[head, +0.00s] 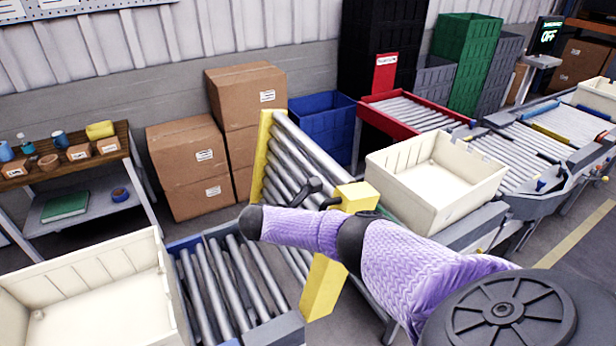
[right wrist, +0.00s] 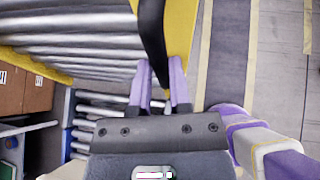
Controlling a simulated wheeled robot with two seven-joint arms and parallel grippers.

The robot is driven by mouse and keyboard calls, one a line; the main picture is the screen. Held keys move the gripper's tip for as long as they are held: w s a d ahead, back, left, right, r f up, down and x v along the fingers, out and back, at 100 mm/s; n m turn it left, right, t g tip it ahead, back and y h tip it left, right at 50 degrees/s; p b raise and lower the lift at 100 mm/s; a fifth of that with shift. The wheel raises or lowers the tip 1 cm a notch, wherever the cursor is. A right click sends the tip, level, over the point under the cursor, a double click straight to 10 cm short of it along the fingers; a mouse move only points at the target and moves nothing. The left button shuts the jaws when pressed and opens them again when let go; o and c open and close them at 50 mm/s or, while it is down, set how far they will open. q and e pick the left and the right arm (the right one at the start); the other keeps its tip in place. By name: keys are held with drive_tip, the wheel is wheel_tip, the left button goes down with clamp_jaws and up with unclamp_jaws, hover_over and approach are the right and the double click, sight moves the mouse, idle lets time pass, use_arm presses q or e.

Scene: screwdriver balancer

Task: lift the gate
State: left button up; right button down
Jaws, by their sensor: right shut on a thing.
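The gate is a section of grey rollers between yellow side rails (head: 265,150). It stands tilted in the middle of the head view, between the left and right conveyors. A black handle (head: 310,190) shows near its yellow front rail. In the right wrist view the black handle (right wrist: 151,35) runs down between the purple fingers of my right gripper (right wrist: 161,80), which is shut on it, beside the yellow rail (right wrist: 181,30). In the head view my purple right arm crosses in front of the gate and covers part of it; the fingers are not clear there. My left gripper is not in view.
A cream tote (head: 435,180) sits on the right conveyor, close to the gate. Another cream tote (head: 90,290) is at lower left, beside the left rollers (head: 225,280). Cardboard boxes (head: 185,165) and a blue bin (head: 322,120) stand behind. Open floor shows at far right.

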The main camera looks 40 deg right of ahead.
drive_tip(key=shift+a+f, duration=0.1)
drive_tip(key=shift+a, duration=0.2)
drive_tip(key=c, duration=0.6)
unclamp_jaws()
drive_tip(key=shift+d, duration=0.2)
drive_tip(key=v, duration=1)
drive_tip(key=shift+p, duration=0.4)
drive_tip(key=shift+f, duration=0.1)
